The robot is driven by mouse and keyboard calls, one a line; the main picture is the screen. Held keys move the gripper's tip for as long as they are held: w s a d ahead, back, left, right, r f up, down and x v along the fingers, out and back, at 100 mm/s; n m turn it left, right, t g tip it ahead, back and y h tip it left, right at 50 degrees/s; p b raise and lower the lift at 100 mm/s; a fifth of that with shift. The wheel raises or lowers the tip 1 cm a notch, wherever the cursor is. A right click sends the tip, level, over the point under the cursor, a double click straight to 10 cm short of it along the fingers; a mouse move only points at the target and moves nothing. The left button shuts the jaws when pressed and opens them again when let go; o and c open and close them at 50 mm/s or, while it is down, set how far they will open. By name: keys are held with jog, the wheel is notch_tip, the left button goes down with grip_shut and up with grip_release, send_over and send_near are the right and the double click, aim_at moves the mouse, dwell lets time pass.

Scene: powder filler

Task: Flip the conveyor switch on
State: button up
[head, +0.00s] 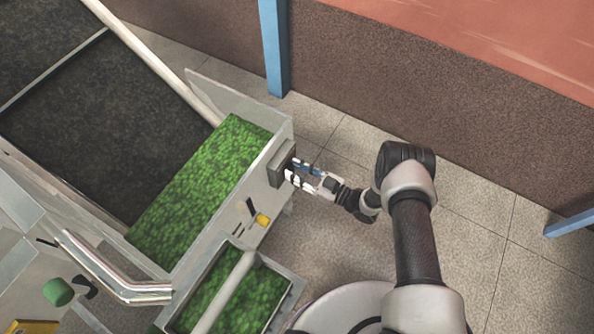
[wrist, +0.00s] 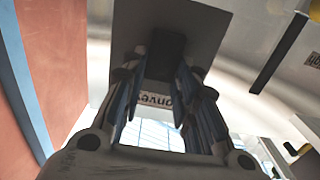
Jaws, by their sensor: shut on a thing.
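The conveyor switch has a grey box (head: 278,166) on the end wall of the green-filled machine in the head view. Its box (wrist: 165,20) fills the top middle of the wrist view, with the dark switch lever (wrist: 166,48) on it. Part of an upside-down label (wrist: 160,100) that seems to read "Conveyor" shows between the fingers. My gripper (head: 294,170) is right up against the box, and its blue-padded fingers (wrist: 165,72) are on both sides of the lever, shut on it. The fingers hide part of the lever, and its on or off position cannot be told.
A yellow knob (head: 262,220) and a black lever sit on the same wall, nearer me. A bin (head: 293,291) of green granules is below. A blue post (head: 273,50) stands behind. Tiled floor (head: 345,140) to the right is clear.

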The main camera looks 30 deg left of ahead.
jog(key=c, duration=0.4)
jog(key=shift+d+f+y+b, duration=0.1)
jog(key=shift+f+y+b, duration=0.15)
jog(key=shift+y+b, duration=0.75)
jog(key=shift+d+f+y+b, duration=0.1)
jog(key=shift+f+y+b, duration=0.15)
jog(key=shift+y+b, duration=0.7)
jog(key=shift+h, duration=0.25)
jog(key=o, duration=1.1)
